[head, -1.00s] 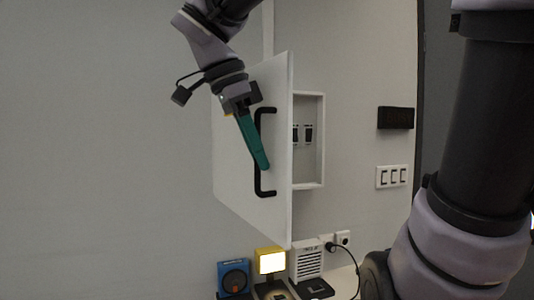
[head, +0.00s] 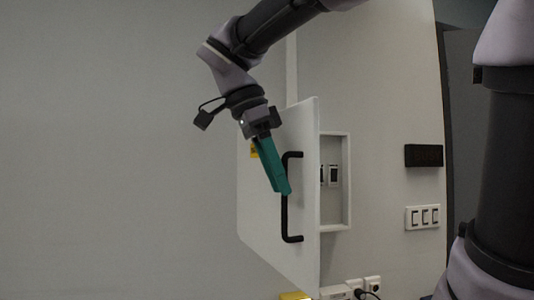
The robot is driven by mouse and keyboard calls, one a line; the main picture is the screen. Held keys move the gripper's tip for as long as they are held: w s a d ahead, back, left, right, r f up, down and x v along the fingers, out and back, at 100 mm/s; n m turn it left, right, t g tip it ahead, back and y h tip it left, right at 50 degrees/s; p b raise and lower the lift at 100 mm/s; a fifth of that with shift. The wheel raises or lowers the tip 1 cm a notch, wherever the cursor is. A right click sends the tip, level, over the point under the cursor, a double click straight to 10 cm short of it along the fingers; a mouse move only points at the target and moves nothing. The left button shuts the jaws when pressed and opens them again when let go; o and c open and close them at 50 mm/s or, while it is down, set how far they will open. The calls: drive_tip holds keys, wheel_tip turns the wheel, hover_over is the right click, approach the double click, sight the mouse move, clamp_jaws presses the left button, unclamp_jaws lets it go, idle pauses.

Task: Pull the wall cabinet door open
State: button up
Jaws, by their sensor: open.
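The white wall cabinet door (head: 265,215) stands swung out from the wall, with its black bar handle (head: 285,215) upright near its right edge. Part of the cabinet's white box (head: 346,185) shows behind the door, with dark switches (head: 329,175) inside. My gripper (head: 283,192) has green fingers that slant down to the handle's upper part. The fingers overlap the handle in the picture; I cannot tell whether they touch it. The gripper is open.
A black box (head: 423,155) and a white switch panel (head: 422,217) are on the wall to the right. Sockets with a plug (head: 364,287) are at the bottom, beside the top of a yellow object (head: 295,296). The wall left of the door is bare.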

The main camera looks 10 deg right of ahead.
drive_tip(key=v, duration=0.7)
drive_tip(key=shift+s, duration=0.15)
